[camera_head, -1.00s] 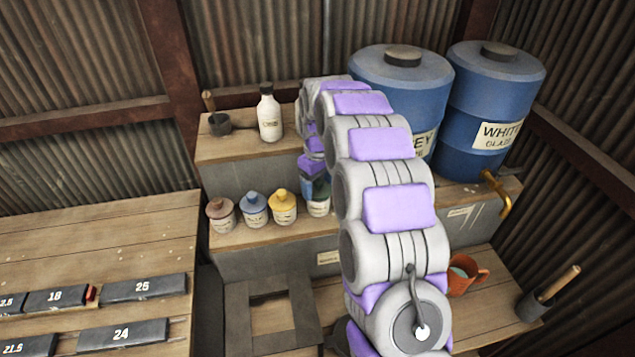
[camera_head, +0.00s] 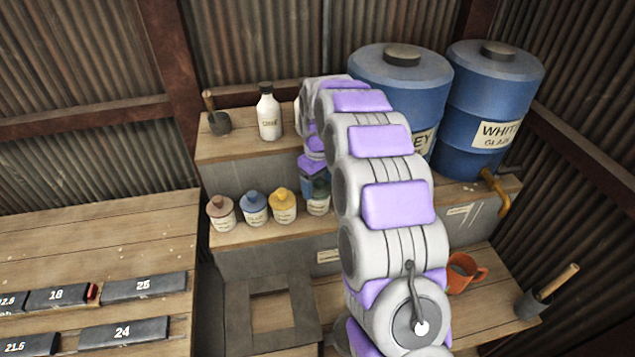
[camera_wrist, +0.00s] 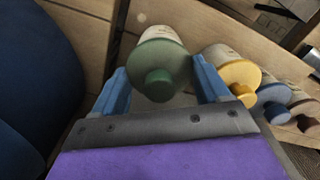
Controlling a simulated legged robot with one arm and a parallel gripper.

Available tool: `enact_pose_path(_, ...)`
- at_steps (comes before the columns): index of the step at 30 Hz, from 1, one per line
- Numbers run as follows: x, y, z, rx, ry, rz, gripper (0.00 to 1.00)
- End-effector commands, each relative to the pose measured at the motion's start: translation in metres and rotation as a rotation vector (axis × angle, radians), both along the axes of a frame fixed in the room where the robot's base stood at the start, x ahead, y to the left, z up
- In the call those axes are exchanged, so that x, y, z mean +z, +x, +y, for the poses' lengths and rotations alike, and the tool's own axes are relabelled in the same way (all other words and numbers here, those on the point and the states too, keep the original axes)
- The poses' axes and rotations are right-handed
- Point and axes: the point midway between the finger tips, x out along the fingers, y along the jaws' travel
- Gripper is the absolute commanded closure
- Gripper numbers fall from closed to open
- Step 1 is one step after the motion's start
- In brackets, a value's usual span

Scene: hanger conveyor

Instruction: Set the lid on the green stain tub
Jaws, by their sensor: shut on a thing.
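The green lid (camera_wrist: 162,68), with a round knob, sits between the two blue fingers of my gripper (camera_wrist: 160,75) in the wrist view. My gripper is shut on it. The pale green stain tub (camera_wrist: 158,32) shows just beyond the lid, lined up with it. In the head view the lid (camera_head: 319,186) is at the top of the tub (camera_head: 318,206), with my gripper (camera_head: 313,183) around it, partly hidden by my arm. Whether the lid is fully seated on the rim cannot be told.
Yellow-lidded (camera_head: 283,207), blue-lidded (camera_head: 254,209) and brown-lidded (camera_head: 221,212) tubs stand in a row left of the green one, the yellow closest. A white bottle (camera_head: 268,115) stands on the upper step. Blue drums (camera_head: 490,105) stand at the right. An orange mug (camera_head: 463,273) sits lower right.

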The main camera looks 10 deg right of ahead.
Motion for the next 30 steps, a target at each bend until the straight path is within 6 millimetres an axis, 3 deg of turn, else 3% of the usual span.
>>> enact_pose_path(30,-0.0070,-0.0002,-0.0001,0.000,-0.001,0.001,0.52)
